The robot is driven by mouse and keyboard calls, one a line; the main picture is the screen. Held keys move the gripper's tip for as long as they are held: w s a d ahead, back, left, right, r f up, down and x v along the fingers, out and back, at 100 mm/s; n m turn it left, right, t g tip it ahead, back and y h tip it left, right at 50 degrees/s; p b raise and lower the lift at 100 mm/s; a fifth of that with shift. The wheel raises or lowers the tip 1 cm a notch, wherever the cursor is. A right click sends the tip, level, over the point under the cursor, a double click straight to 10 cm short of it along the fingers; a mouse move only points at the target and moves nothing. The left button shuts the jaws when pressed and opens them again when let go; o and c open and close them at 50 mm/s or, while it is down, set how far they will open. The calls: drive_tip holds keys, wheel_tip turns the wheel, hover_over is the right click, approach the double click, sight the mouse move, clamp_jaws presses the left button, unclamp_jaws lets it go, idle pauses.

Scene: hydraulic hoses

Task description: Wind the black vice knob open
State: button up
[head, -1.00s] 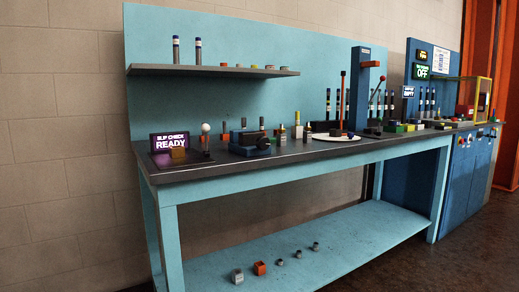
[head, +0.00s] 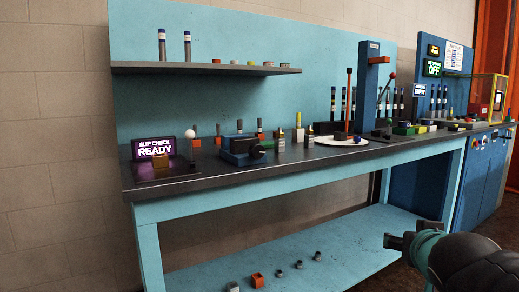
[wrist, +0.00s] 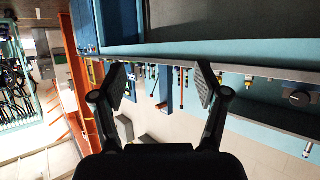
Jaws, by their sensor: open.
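The black vice knob (head: 263,150) is on the front right side of a small blue and dark vice (head: 238,148), which sits on the left part of the bench top. The knob appears to show also at the right of the wrist view (wrist: 300,97), which is turned over. My gripper (head: 389,241) is at the lower right of the head view, in front of the bench and well apart from the knob. In the wrist view my gripper (wrist: 162,85) has its two fingers spread, with nothing between them.
The bench top (head: 200,180) holds a lit "READY" sign (head: 153,148), a white-balled lever (head: 189,135), small bottles (head: 298,133) and a white round plate (head: 342,141). A shelf (head: 200,69) hangs above. Small fittings lie on the lower shelf (head: 330,255). The floor in front is clear.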

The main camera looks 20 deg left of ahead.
drive_tip(key=w+a+r+n+t+y, duration=0.2)
drive_tip(key=w+a+r+y, duration=0.3)
drive_tip(key=w+a+r, duration=0.4)
drive_tip(key=n+g+y+p, duration=0.2)
drive_tip(key=n+g+y, duration=0.1)
drive_tip(key=n+y, duration=0.4)
approach(259, 152)
drive_tip(key=shift+m+y, duration=0.6)
drive_tip(key=shift+m, duration=0.1)
drive_tip(key=x, duration=0.6)
drive_tip(key=f+x, duration=0.1)
drive_tip(key=x, duration=0.3)
drive_tip(key=shift+w, duration=0.15)
drive_tip(key=shift+b, duration=0.3)
drive_tip(key=c, duration=1.1)
drive_tip(key=shift+d, duration=0.2)
drive_tip(key=shift+c, duration=0.3)
drive_tip(key=shift+a, duration=0.15)
drive_tip(key=shift+r+n, duration=0.1)
drive_tip(key=shift+n, duration=0.2)
